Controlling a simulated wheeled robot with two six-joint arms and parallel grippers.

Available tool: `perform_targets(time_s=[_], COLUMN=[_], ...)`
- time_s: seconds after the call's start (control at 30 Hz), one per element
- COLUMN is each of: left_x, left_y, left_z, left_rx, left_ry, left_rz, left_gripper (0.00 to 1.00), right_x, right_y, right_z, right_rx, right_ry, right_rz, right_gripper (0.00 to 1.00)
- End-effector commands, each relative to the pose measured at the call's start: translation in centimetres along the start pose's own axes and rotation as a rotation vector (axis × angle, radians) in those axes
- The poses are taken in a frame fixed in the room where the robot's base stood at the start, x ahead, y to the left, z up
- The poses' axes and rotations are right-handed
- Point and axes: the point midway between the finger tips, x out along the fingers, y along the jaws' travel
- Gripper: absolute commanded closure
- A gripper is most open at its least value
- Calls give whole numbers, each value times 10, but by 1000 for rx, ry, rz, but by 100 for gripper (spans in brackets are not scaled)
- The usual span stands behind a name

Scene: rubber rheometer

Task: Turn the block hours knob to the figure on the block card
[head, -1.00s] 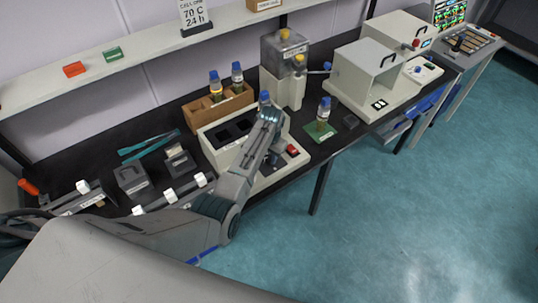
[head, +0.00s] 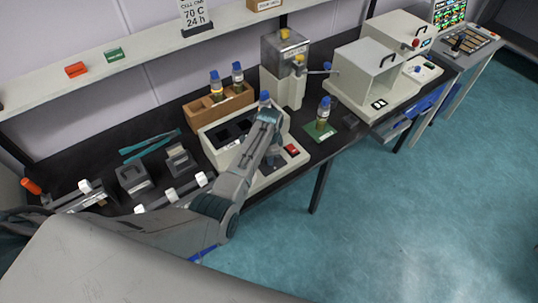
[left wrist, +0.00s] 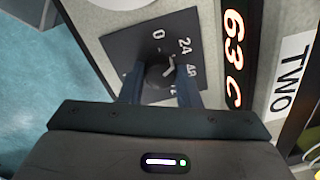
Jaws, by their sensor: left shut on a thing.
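The block hours knob (left wrist: 160,74) is a dark round knob on a black dial plate (left wrist: 120,45) marked 0, 24 and 48 in the left wrist view. My left gripper (left wrist: 160,84) is shut on it, one finger on each side. The knob's white mark seems to lie on the side of 24 and 48; its exact reading is unclear. In the head view my left arm reaches over the white heating block (head: 208,146) and hides the knob. A white card (head: 197,14) on the shelf reads 70 C, 24 h, with CELL ONE above. My right gripper is out of view.
A red 63 C display (left wrist: 233,58) and a TWO label (left wrist: 291,80) sit beside the dial. A bottle (head: 324,112) on a green mat stands right of the block. A wooden rack (head: 200,116) with bottles stands behind it.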

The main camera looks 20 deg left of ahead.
Motion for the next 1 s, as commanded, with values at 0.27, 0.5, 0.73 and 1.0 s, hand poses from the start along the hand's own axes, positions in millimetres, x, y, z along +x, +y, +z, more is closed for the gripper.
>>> perform_targets(time_s=[0.27, 0.5, 0.73, 1.0], left_x=[-1, -1, -1, -1], left_y=[-1, -1, -1, -1], left_z=[0, 0, 0, 0], left_rx=[74, 88, 86, 86], left_ry=[5, 5, 6, 5], left_rz=[-2, -3, -3, -1], left_gripper=[93, 93, 93, 49], right_x=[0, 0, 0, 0], right_y=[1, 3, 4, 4], right_z=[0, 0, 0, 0], right_rx=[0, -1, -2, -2], right_ry=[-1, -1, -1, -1], right_rz=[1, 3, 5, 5], right_gripper=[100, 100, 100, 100])
